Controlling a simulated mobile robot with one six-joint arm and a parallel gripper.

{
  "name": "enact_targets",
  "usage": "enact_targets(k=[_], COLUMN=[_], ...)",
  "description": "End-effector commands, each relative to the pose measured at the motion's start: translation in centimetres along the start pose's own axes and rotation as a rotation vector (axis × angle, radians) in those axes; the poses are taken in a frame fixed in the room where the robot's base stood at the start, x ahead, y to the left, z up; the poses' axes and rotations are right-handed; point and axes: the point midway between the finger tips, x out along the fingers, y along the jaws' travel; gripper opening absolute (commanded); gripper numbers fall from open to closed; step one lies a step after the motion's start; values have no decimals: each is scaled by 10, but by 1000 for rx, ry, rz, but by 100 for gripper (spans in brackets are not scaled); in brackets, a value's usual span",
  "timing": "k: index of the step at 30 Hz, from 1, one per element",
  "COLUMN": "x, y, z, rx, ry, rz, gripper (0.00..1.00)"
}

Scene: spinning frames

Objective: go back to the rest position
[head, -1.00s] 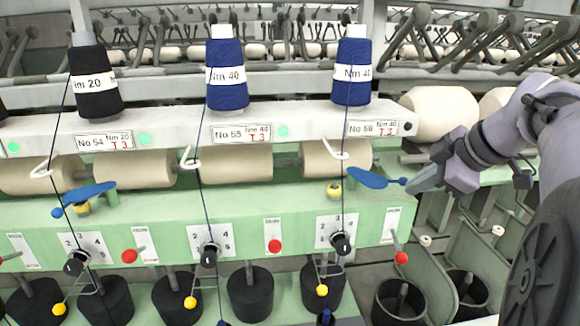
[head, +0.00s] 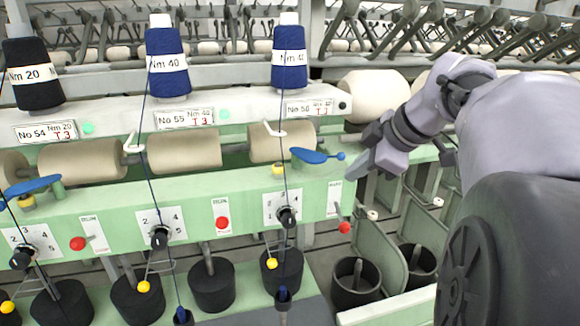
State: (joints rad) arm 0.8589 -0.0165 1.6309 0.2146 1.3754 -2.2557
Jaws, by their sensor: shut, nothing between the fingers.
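My gripper (head: 369,165) is at the right end of the spinning frame, in front of its green panel. Its fingers are shut and hold nothing. The tip points down and left, to the right of a blue paddle lever (head: 312,156) and apart from it. My arm reaches in from the right edge of the head view.
The green spinning frame (head: 110,210) fills the left and middle. Blue spools (head: 168,78) and a black spool (head: 36,88) stand on its top rail, with threads running down. A cream roller (head: 374,97) sits behind my gripper. Black pots (head: 356,285) stand below right.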

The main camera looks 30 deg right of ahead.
Motion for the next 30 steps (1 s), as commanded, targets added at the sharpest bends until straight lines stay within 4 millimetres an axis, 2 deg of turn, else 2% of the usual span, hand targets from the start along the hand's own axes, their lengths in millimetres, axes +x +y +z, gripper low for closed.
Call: enact_targets(k=[1, 3, 6, 9, 15, 17, 19, 20, 22, 23, 24, 25, 27, 30], x=[-23, -47, -72, -89, -99, -97, -85, -76, -48, -35, -20, -10, 10, 30], y=[7, 12, 16, 19, 19, 17, 2, -11, -58, -84, -121, -149, -212, -285], z=[2, 5, 8, 12, 14, 13, -1, -11, -41, -54, -68, -75, -84, -80], rx=[3, 5, 4, 3, 2, 7, 61, 108, 269, 353, 473, 562, 758, 996], ry=[-3, -4, -3, -3, -1, -1, -2, -6, -25, -39, -59, -75, -106, -133], rz=[6, 6, 5, 3, 2, -1, -20, -34, -78, -95, -113, -122, -133, -136], gripper=[0, 0, 0, 0, 0, 0, 0, 0, 0, 0, 0, 0, 0, 0])
